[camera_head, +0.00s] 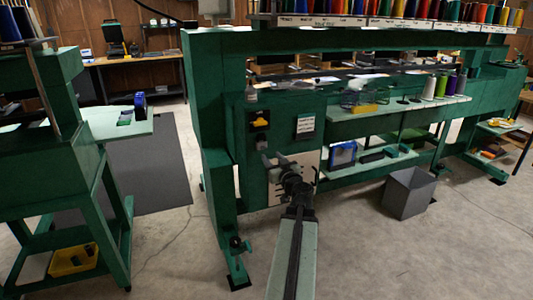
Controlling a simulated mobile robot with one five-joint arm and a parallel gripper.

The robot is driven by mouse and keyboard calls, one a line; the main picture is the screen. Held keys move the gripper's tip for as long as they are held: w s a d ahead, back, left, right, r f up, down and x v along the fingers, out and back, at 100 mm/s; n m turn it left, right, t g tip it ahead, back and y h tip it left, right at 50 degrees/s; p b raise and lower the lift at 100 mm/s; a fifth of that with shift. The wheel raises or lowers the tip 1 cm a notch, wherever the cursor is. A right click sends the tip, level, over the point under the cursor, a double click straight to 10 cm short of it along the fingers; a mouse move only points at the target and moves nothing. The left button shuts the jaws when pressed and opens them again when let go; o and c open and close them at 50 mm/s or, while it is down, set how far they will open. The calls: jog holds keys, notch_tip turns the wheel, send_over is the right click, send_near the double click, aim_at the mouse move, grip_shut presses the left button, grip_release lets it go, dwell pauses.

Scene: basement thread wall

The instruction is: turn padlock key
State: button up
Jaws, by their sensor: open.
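My arm reaches up from the bottom edge to a pale panel (311,160) on the green machine's front. My dark gripper (279,164) is in front of this panel, with its jaws apart, and I see nothing held in it. I cannot make out a padlock or a key. If they are at the panel, my gripper hides them or they are too small to tell. Above and left of the gripper is a black and yellow switch-like fitting (260,118) on the green cabinet.
The green machine (206,95) fills the middle, with a foot (237,275) jutting forward. A grey bin (409,193) stands on the floor at right. A green stand (70,187) with a yellow bin (74,260) is at left. Concrete floor at the lower right is clear.

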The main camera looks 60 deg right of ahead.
aim_at(265, 148)
jog(key=x, duration=0.7)
jog(key=shift+a, duration=0.1)
grip_shut()
jog(key=shift+d, duration=0.3)
jog(key=shift+a, duration=0.2)
jog(key=shift+a+m, duration=0.1)
jog(key=shift+m, duration=8.2)
